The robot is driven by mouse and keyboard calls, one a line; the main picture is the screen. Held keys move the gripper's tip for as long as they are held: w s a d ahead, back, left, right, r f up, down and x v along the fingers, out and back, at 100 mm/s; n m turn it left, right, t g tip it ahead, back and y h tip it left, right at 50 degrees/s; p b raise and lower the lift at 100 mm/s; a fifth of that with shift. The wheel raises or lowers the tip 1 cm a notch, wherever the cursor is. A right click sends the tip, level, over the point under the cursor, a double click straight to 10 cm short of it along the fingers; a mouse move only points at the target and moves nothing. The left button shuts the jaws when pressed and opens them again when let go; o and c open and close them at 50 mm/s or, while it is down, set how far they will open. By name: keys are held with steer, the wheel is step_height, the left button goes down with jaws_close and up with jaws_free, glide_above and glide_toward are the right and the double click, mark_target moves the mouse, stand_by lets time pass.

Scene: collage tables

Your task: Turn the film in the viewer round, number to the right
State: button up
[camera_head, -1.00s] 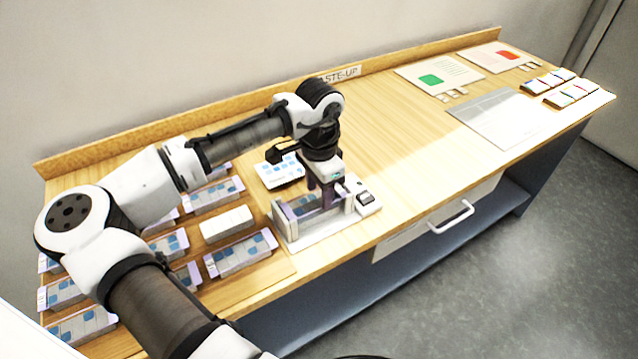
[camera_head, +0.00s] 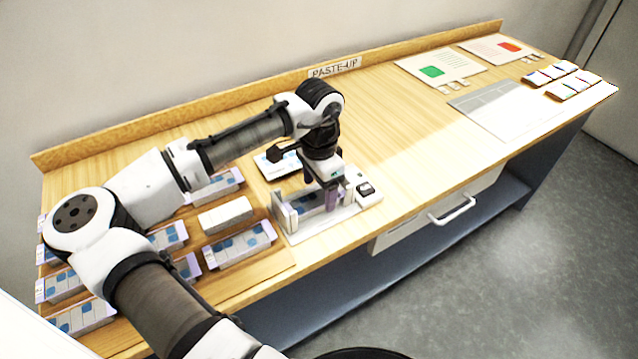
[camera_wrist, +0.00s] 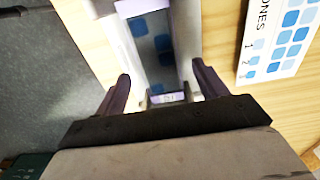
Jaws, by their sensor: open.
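The viewer (camera_head: 292,236) is a white stand near the front edge of the table, with upright side walls and a dark box at its right end. The film (camera_head: 312,201), a strip with blue squares, lies in it; it also shows in the wrist view (camera_wrist: 160,45). A small pale label (camera_wrist: 168,97) shows at its end between my fingers. My gripper (camera_head: 330,198) is over the right part of the viewer, pointing down. In the wrist view its fingers (camera_wrist: 165,92) are apart, one on each side of the film. Whether they touch it, I cannot tell.
Several film strips (camera_head: 240,246) lie in rows left of the viewer, around a white block (camera_head: 225,214). A card with blue squares (camera_head: 279,166) lies behind it; the wrist view shows it at right (camera_wrist: 278,42). The table's middle (camera_head: 400,140) is clear.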

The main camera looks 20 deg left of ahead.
step_height(320, 180, up, 14)
steer(key=b, duration=0.1)
stand_by(0.4)
steer(key=shift+f, duration=0.15)
